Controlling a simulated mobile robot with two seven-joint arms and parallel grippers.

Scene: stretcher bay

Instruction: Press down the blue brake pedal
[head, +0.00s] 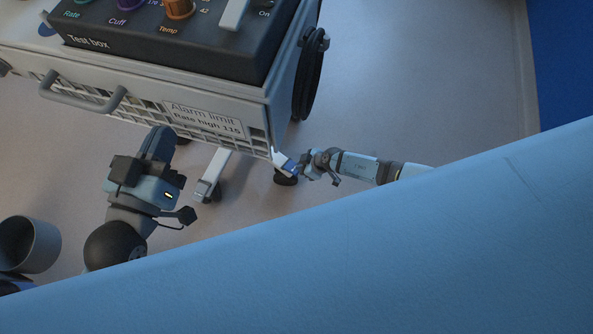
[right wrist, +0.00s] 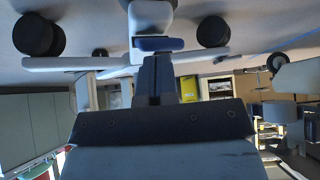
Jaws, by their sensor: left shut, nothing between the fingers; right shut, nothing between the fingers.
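The blue brake pedal (head: 290,168) shows small in the head view, low at the near right corner of the cart, by a caster. In the right wrist view the pedal (right wrist: 160,44) is a flat blue pad on a white post. My right gripper (head: 300,168) is shut and empty. My left gripper (head: 158,138) is shut and empty, in front of the cart's basket, away from the pedal.
The cart (head: 205,118) carries a black test box (head: 160,45). Its white leg (head: 212,172) and caster (head: 285,179) stand near the pedal. A blue surface (head: 400,250) fills the lower right foreground. A grey bin (head: 42,245) is at the left. Floor right of the cart is clear.

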